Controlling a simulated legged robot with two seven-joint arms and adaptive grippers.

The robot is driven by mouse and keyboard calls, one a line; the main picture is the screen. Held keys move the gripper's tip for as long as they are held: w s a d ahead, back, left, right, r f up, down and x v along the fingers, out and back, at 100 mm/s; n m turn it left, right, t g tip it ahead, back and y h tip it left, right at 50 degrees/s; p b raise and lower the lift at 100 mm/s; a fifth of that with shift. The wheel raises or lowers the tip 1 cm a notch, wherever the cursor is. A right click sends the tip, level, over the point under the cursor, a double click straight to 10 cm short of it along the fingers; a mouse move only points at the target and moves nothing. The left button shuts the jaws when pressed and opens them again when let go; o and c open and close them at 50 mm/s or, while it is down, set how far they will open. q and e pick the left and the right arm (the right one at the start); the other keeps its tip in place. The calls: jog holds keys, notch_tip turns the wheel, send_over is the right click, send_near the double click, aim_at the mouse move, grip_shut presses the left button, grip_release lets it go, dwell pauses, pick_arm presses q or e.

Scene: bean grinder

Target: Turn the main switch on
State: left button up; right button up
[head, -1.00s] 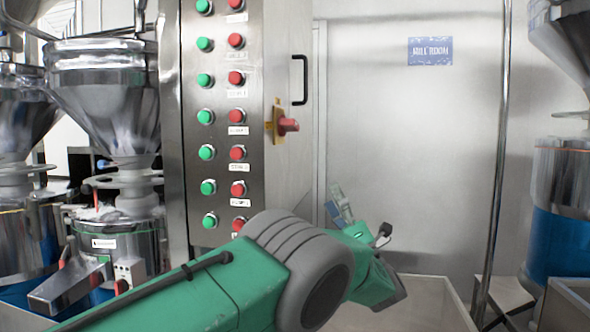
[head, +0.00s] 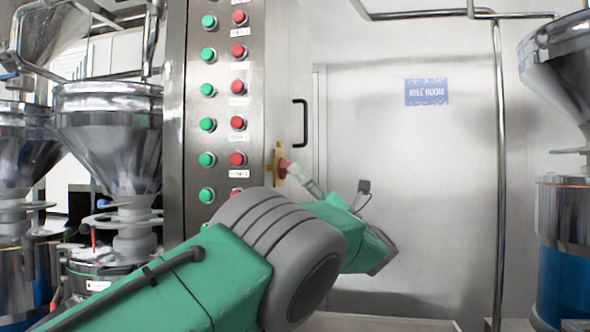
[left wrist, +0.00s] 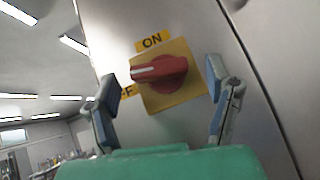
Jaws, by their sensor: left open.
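The main switch is a red rotary knob (left wrist: 160,70) on a yellow plate (left wrist: 180,92) on the side of the steel control cabinet. The plate reads ON above, and a partly hidden label ending in F is at its left. The knob's white mark points left, toward that label. In the head view the knob (head: 283,168) is at the cabinet's right side. My left gripper (left wrist: 162,92) is open, its fingers on either side of the plate, with the knob between them and not gripped. In the head view one finger of the left gripper (head: 306,181) shows near the knob. My right gripper is not in view.
The cabinet front (head: 222,110) carries columns of green and red buttons. A black handle (head: 300,121) is above the switch. Steel grinder hoppers (head: 108,130) stand at left and another machine (head: 565,200) at right. A wall with a blue sign (head: 426,92) is behind.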

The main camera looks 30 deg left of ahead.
pick_arm(q)
jog(key=shift+x, duration=1.2)
jog(key=c, duration=1.2)
jog(key=shift+o, duration=0.2)
